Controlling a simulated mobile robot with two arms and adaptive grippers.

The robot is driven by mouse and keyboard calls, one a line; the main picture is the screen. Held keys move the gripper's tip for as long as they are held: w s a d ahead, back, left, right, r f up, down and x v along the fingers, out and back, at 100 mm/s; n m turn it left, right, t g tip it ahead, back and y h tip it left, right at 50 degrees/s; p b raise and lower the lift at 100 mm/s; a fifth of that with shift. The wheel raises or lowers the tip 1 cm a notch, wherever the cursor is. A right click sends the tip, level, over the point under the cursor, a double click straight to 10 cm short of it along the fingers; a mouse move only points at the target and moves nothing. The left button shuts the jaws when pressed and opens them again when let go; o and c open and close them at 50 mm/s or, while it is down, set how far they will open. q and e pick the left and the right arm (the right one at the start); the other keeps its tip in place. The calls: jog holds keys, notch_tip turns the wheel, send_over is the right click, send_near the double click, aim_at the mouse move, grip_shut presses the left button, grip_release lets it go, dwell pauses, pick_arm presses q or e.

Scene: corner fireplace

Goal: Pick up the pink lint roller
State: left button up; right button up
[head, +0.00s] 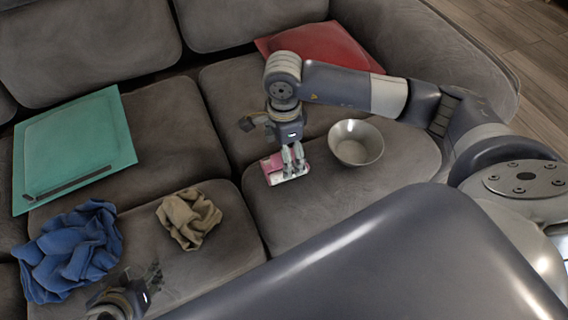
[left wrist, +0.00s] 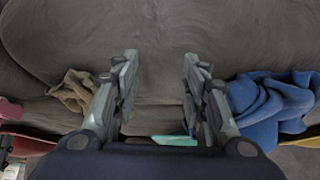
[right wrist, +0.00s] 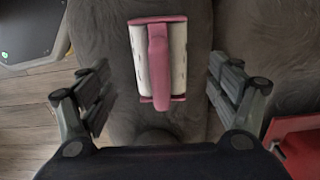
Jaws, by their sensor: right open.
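The pink lint roller (head: 271,167) lies on the grey sofa seat, with pink ends and handle and pale sides. In the head view my right gripper (head: 293,163) points down at it and partly covers it. In the right wrist view the lint roller (right wrist: 158,60) appears between the spread fingers of my right gripper (right wrist: 160,75), with a gap on both sides. My left gripper (head: 128,295) is low at the left in the head view, near the cloths. In the left wrist view its fingers (left wrist: 158,75) are spread with nothing between them.
A metal bowl (head: 356,142) stands on the seat just right of the lint roller. A tan cloth (head: 189,217), a blue cloth (head: 70,250) and a teal flat item (head: 78,140) lie to the left. A red cushion (head: 322,52) lies behind. The seat left of the roller is bare.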

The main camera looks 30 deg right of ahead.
pick_arm(q)
jog(key=w+r+t, duration=0.1)
jog(key=w, duration=0.1)
jog(key=w+d+r+t+b, duration=0.1)
jog(key=w, duration=0.1)
jog(key=w+d+r+t+h, duration=0.1)
jog(key=w, duration=0.1)
jog(key=shift+r, duration=0.2)
pick_arm(e)
jog(key=f, duration=0.5)
jog(key=shift+a, duration=0.2)
pick_arm(q)
jog(key=shift+w+d+r+t, duration=0.1)
jog(key=shift+w+r+t, duration=0.1)
jog(key=shift+r+t, duration=0.1)
pick_arm(e)
jog(key=shift+f, duration=0.15)
jog(key=shift+c, duration=0.3)
jog(key=c, duration=1.1)
